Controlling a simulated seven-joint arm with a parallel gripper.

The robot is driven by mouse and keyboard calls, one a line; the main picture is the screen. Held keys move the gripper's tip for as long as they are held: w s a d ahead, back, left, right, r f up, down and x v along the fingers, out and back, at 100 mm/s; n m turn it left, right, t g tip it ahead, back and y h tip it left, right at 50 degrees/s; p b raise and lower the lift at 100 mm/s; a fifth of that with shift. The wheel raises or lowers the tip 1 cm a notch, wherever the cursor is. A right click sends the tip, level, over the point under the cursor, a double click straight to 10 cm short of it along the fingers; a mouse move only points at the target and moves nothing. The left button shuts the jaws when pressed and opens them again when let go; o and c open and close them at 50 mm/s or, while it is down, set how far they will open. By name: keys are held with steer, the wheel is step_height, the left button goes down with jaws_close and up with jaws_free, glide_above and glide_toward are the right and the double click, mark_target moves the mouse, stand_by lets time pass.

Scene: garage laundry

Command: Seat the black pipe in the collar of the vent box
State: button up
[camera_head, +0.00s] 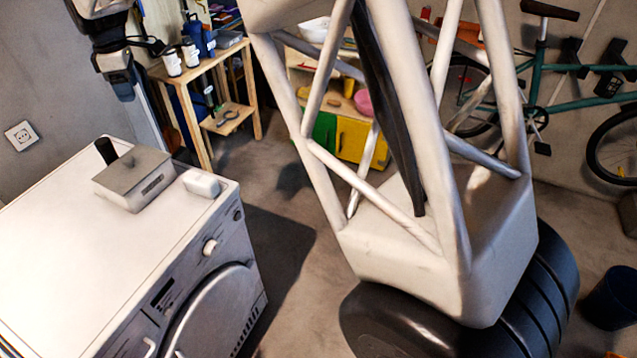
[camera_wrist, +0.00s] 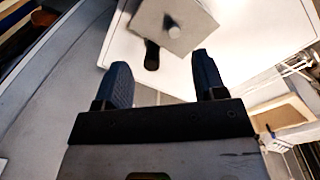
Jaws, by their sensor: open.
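In the wrist view the pipe (camera_wrist: 152,56) shows beside the box, between my fingers in the picture. My gripper (camera_head: 122,92) is open and empty, above and behind the washer.
A small white block (camera_head: 201,183) lies right of the box near the washer's (camera_head: 60,240) edge. The washer's left and front top is clear. A wooden workbench (camera_head: 205,65) with cups stands behind. My white frame blocks the middle of the head view.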

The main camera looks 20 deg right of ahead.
steer(key=s+d+r+m+t, duration=0.1)
steer(key=s+d+r+m, duration=0.25)
steer(key=s+d, duration=0.7)
steer(key=s+d+r+m, duration=0.2)
steer(key=s+d+m, duration=0.3)
steer(key=s+d, duration=0.5)
steer(key=s+d+f+m, duration=0.2)
steer(key=s+d+m, duration=0.1)
steer(key=s, duration=0.5)
steer(key=s+d+f+m, duration=0.3)
steer(key=s+d, duration=0.3)
steer(key=s, duration=0.2)
steer(key=s+d+f+m+t, duration=0.1)
steer(key=s+d+f+m, duration=0.1)
steer(key=s+d, duration=0.3)
steer(key=shift+s+f+m, duration=0.35)
steer(key=shift+s+m, duration=0.3)
steer(key=shift+s, duration=1.4)
steer(key=shift+d, duration=0.1)
